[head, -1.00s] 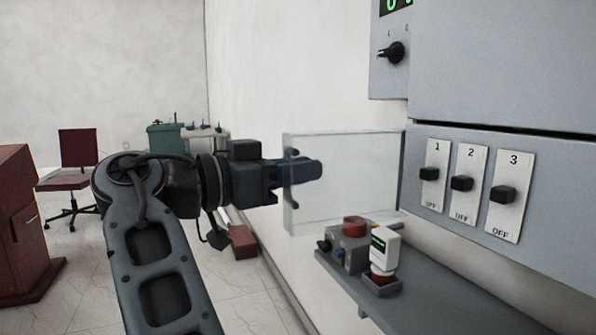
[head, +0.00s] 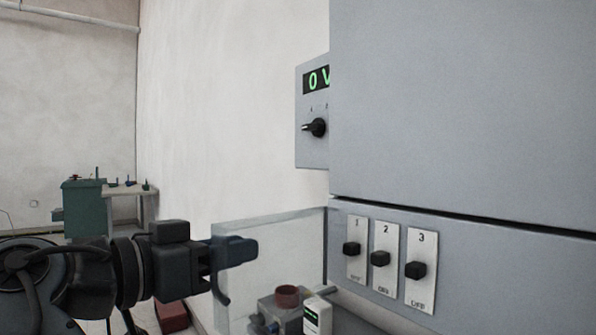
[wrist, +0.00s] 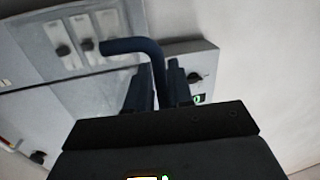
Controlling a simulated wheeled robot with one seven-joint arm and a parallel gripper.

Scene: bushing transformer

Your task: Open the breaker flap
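The breaker flap (head: 275,236) is a clear panel that stands swung out from the grey cabinet, left of the breaker switches, in the head view. The switches, 1 (head: 352,249), 2 (head: 381,259) and 3 (head: 416,270), are uncovered. My gripper (head: 236,252) is at the flap's outer part. In the wrist view, a dark bent handle (wrist: 135,46) runs down between the two fingers of my gripper (wrist: 160,85). The fingers sit close on both sides and appear shut on it. The handle's lower end is hidden by my gripper.
A grey control box with a red top (head: 287,297) and a white meter (head: 317,315) are below the flap. A display box with a knob (head: 316,127) hangs above. A green cabinet (head: 88,208) stands far back left. The floor right of it is partly hidden.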

